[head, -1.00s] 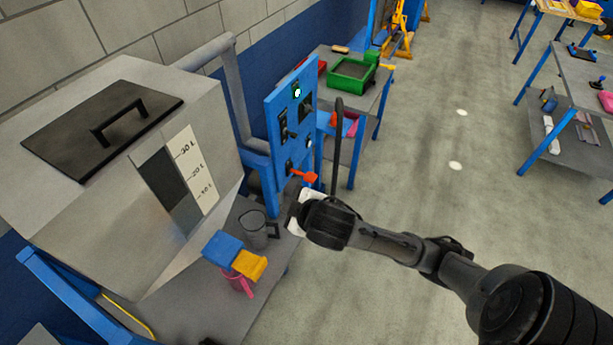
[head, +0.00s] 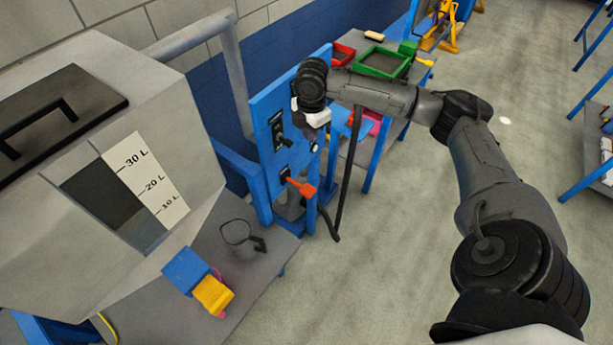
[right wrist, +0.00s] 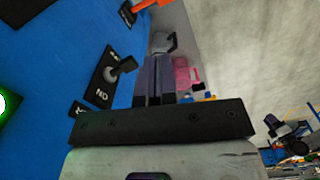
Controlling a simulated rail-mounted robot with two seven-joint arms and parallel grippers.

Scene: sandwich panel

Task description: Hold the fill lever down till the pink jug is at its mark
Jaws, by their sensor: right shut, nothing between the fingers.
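An orange-red lever (head: 301,187) sticks out low on the blue panel (head: 262,105); I cannot tell which part is the fill lever. My right gripper (head: 314,114) is shut and empty at the upper panel, above the orange lever. Its fingers (right wrist: 155,80) point past a black switch (right wrist: 120,70). My left gripper is out of view.
The grey tank (head: 110,90) with a litre scale (head: 147,180) stands left of the panel. A black upright bar (head: 347,165) stands right of the panel.

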